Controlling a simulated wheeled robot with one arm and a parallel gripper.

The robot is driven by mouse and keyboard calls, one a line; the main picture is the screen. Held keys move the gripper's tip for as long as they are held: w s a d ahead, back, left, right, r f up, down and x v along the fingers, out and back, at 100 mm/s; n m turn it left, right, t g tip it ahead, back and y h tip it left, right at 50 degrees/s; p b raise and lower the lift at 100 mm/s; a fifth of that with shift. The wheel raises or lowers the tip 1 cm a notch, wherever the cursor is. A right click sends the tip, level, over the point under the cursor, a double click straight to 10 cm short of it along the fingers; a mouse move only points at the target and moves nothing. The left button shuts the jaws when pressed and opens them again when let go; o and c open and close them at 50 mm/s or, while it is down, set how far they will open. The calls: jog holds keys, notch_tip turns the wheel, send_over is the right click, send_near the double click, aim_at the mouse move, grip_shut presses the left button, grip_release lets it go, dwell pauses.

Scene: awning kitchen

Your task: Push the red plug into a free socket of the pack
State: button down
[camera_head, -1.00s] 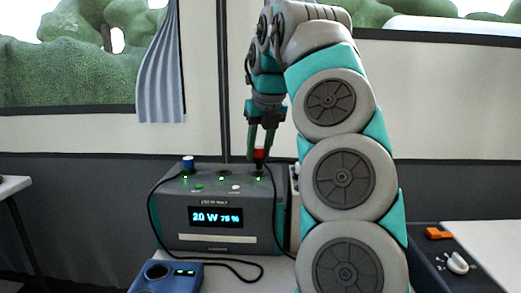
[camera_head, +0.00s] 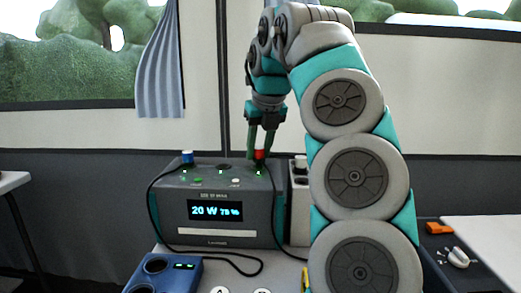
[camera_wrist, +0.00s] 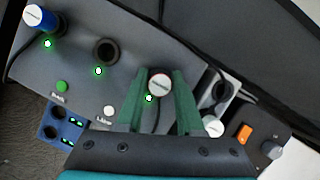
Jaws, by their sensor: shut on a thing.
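The grey power pack (camera_head: 190,234) with its lit display stands on the table under my arm. Its top has a row of sockets, each with a green light. A blue plug (camera_head: 187,158) sits in the left one; it also shows in the wrist view (camera_wrist: 40,20). The middle socket (camera_wrist: 107,50) is empty. My gripper (camera_head: 261,150) is shut on the red plug (camera_head: 260,156) at the right socket. In the wrist view the plug's pale round top (camera_wrist: 159,84) shows between the green fingers (camera_wrist: 158,100). The plug hides the socket below, so I cannot tell how deep it sits.
A blue box with round wells (camera_head: 165,275) stands in front of the pack at the left. A pale object (camera_head: 300,205) stands close to the pack's right side. A black cable (camera_head: 240,258) loops in front of the pack.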

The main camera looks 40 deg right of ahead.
aim_at(258, 148)
jog(key=shift+a+f+b, duration=0.1)
jog(key=shift+f+b, duration=0.2)
jog(key=shift+f, duration=0.35)
dwell(1.0)
jog(key=shift+c, duration=1.1)
grip_release()
jog(key=shift+r+p, duration=2.4)
jog(key=shift+r, duration=1.1)
